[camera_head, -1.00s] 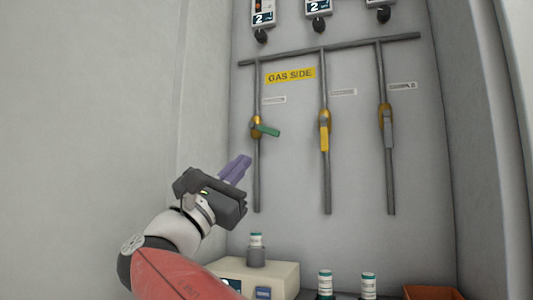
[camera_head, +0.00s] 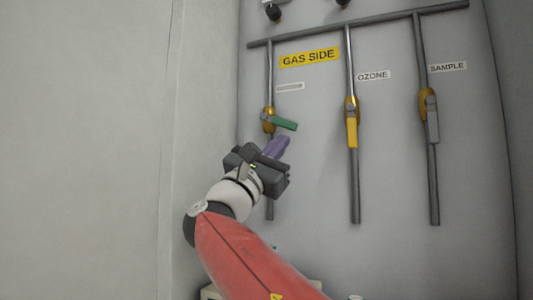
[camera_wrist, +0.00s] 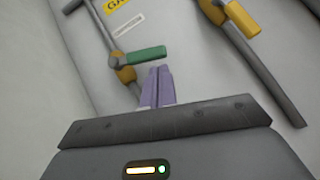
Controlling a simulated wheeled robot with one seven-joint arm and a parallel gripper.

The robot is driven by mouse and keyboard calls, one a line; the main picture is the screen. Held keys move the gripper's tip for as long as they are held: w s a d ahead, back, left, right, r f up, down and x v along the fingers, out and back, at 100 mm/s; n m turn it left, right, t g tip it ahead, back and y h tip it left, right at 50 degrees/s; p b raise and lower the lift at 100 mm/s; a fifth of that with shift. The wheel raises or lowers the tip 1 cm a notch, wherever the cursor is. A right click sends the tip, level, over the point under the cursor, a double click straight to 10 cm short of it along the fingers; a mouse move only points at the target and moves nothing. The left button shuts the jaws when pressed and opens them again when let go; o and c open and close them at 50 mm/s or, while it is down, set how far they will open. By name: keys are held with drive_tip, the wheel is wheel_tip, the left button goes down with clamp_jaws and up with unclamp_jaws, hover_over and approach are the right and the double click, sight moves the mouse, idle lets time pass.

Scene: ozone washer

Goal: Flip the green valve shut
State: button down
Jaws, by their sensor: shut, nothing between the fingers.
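The green valve handle (camera_head: 284,124) sticks out to the right from its brass body (camera_head: 268,114) on the left vertical pipe, roughly crosswise to that pipe. In the wrist view the green handle (camera_wrist: 146,54) lies just beyond my fingertips. My gripper (camera_head: 284,142) is shut and empty, with its purple fingers just below the green handle in the head view. In the wrist view the fingers of my gripper (camera_wrist: 159,70) are together and point at the handle's underside. I cannot tell whether they touch it.
The yellow handle (camera_head: 352,133) on the middle pipe and the grey handle (camera_head: 432,126) on the right pipe hang down along their pipes. The yellow handle also shows at upper right in the wrist view (camera_wrist: 242,19). A plain wall (camera_head: 90,150) stands at left.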

sight(295, 125)
drive_tip(key=shift+w+d+r, duration=0.35)
drive_tip(key=shift+w+r, duration=0.05)
drive_tip(key=shift+r, duration=0.1)
drive_tip(key=d+r+n+t+y, duration=0.1)
drive_tip(key=d+r+n+t+y+p, duration=0.1)
drive_tip(key=n, duration=0.1)
drive_tip(key=shift+s+r+n, duration=0.3)
drive_tip(key=shift+s, duration=0.05)
drive_tip(key=shift+f, duration=0.2)
